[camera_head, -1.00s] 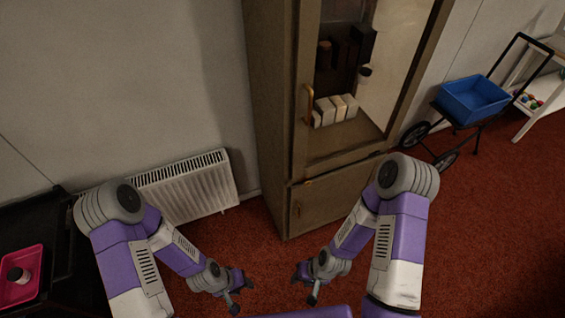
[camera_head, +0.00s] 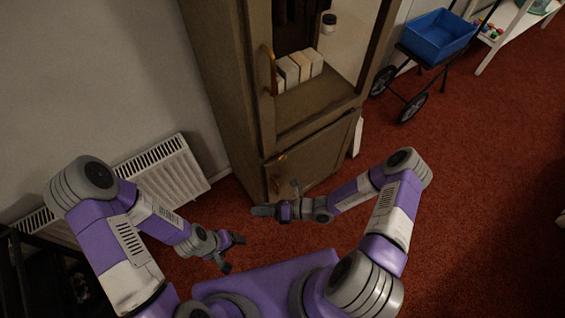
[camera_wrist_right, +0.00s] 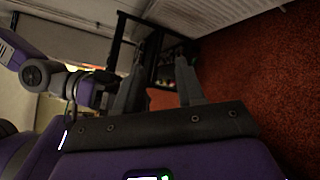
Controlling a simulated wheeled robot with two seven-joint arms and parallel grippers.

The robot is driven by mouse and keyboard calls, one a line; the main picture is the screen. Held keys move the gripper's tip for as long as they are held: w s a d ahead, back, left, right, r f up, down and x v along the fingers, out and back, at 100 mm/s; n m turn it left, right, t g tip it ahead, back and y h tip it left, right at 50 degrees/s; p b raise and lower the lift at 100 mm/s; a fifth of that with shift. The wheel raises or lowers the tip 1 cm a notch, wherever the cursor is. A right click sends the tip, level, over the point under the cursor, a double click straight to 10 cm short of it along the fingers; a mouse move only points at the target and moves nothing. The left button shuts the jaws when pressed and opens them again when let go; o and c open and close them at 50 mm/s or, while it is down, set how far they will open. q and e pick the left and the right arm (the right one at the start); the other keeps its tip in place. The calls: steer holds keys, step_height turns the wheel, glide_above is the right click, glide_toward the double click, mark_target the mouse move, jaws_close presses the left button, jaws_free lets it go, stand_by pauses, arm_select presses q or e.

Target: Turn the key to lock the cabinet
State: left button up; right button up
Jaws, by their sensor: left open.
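The tall brown cabinet (camera_head: 225,95) stands in the upper middle of the head view, with a glazed upper door and a lower door (camera_head: 320,155). A long gold handle (camera_head: 269,72) is on the upper part. Small brassy fittings (camera_head: 281,161) sit at the left edge of the lower door; I cannot tell whether one is a key. My right gripper (camera_head: 275,198) is open and empty in front of the lower door, apart from it as far as I can tell. Its spread fingers show in the right wrist view (camera_wrist_right: 160,75). My left gripper (camera_head: 234,253) is open and empty, lower and left, over the carpet.
A white radiator (camera_head: 165,178) stands against the wall left of the cabinet. A cart with a blue tub (camera_head: 438,38) and a white shelf (camera_head: 510,35) are at the upper right. White boxes (camera_head: 300,68) stand inside the cabinet. The red carpet (camera_head: 480,180) is clear on the right.

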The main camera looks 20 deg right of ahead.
steer(key=w+d+f+m+t+h+b, duration=0.1)
steer(key=w+d+f+m+t+h, duration=0.15)
steer(key=w+d+m+t, duration=0.65)
steer(key=m+t+h+b, duration=0.1)
steer(key=m+t+h, duration=0.1)
steer(key=m+h, duration=0.5)
glide_toward(283, 158)
steer(key=w+a+f+y, duration=0.1)
steer(key=w, duration=0.2)
steer(key=shift+m+t, duration=0.3)
steer(key=shift+m, duration=0.2)
steer(key=x, duration=0.3)
steer(key=b+x, duration=0.1)
steer(key=x, duration=0.2)
steer(key=shift+w+d+f+b, duration=0.1)
steer(key=shift+w+f+b, duration=0.1)
steer(key=shift+b, duration=0.1)
steer(key=shift+w, duration=0.4)
steer(key=shift+c, duration=0.4)
jaws_close()
